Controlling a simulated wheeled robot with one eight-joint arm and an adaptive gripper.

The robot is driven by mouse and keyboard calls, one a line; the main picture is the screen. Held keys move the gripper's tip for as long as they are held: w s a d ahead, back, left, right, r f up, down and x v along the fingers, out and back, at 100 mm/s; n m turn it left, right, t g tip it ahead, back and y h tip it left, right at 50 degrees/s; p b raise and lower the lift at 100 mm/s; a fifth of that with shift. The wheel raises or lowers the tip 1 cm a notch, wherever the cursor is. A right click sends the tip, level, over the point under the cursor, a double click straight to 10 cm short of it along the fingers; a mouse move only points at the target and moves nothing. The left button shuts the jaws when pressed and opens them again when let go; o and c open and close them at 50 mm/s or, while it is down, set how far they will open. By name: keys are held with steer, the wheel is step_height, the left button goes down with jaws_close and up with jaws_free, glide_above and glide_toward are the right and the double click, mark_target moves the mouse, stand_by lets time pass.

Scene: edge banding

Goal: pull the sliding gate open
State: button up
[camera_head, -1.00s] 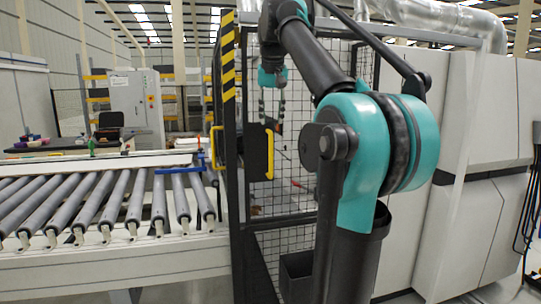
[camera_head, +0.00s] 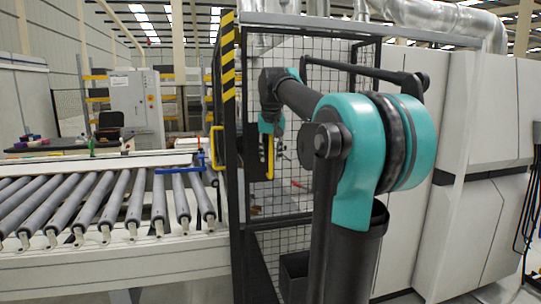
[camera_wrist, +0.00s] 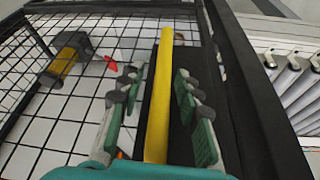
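The sliding gate is a black-framed wire mesh panel (camera_head: 293,190) in the middle of the head view, beside a black post. Its yellow handle (camera_head: 270,158) is partly covered by my arm's end. In the wrist view the handle (camera_wrist: 158,105) runs as a long upright yellow bar. My gripper (camera_wrist: 160,82) is open, with one green-padded finger on each side of the bar and gaps showing on both sides. In the head view my gripper (camera_head: 267,140) is at the handle, its fingers hard to make out.
A post with yellow and black stripes (camera_head: 228,65) stands left of the mesh. A second yellow handle (camera_head: 216,148) is on its left side. A roller conveyor (camera_head: 110,205) fills the left. A large pale machine (camera_head: 480,130) stands at the right. A yellow-and-black device (camera_wrist: 66,58) shows beyond the mesh.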

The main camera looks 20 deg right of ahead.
steer(key=shift+c, duration=0.2)
jaws_close()
stand_by(0.5)
